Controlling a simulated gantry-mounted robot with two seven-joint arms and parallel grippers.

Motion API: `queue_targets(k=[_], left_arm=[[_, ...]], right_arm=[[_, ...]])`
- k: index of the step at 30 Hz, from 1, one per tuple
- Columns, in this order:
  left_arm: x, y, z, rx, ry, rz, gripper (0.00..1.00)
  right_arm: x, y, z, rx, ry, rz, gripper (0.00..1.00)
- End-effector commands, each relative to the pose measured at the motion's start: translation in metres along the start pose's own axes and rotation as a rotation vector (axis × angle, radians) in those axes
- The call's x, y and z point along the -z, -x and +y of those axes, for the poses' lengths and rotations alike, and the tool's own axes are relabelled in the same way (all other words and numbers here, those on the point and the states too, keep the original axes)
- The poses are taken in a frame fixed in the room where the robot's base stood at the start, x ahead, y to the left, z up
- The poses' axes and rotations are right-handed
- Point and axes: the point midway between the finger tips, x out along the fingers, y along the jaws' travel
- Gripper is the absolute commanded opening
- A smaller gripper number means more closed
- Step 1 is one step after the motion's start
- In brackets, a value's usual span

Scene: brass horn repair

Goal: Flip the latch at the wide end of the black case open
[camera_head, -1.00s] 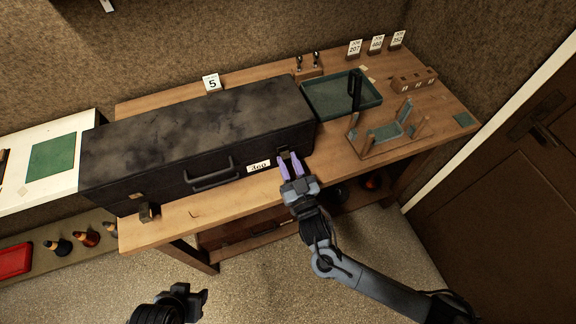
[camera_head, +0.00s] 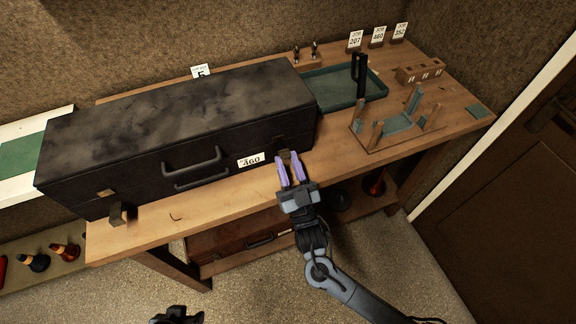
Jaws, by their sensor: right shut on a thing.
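The long black case (camera_head: 190,115) lies shut on the wooden bench. My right gripper (camera_head: 288,168) is at the right part of the case's front, its purple fingers shut on the small latch (camera_head: 284,155) there, which is mostly hidden between the fingertips. The other latch (camera_head: 118,213), at the left part of the front, stands out from the case over the bench edge. My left gripper (camera_head: 180,315) shows only in part at the bottom edge, away from the case; its fingers cannot be made out.
The case front has a handle (camera_head: 192,160) and a white 460 tag (camera_head: 251,160). A green tray (camera_head: 335,88) with a black upright item and a wooden stand (camera_head: 395,130) are to the right. The bench's front strip (camera_head: 210,200) is mostly clear.

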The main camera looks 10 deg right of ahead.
Motion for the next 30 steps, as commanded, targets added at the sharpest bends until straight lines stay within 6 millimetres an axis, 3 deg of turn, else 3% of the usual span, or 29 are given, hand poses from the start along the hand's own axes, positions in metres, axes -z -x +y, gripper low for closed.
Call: queue_targets(k=[7,8,12,23,30], left_arm=[[0.001,0.001,0.002,-0.007,0.009,0.002,0.45],[0.001,0.001,0.002,-0.008,0.010,0.003,0.45],[0.001,0.001,0.002,-0.008,0.010,0.003,0.45],[0.001,0.001,0.001,-0.003,0.003,0.002,0.45],[0.001,0.002,-0.001,0.002,-0.003,0.001,0.45]], right_arm=[[0.000,0.000,0.000,0.000,0.000,0.000,0.00],[0.000,0.000,0.000,0.000,0.000,0.000,0.33],[0.000,0.000,0.000,0.000,0.000,-0.001,0.54],[0.000,0.003,0.000,0.000,0.000,-0.002,0.55],[0.000,0.030,0.000,0.000,-0.001,-0.004,0.55]])
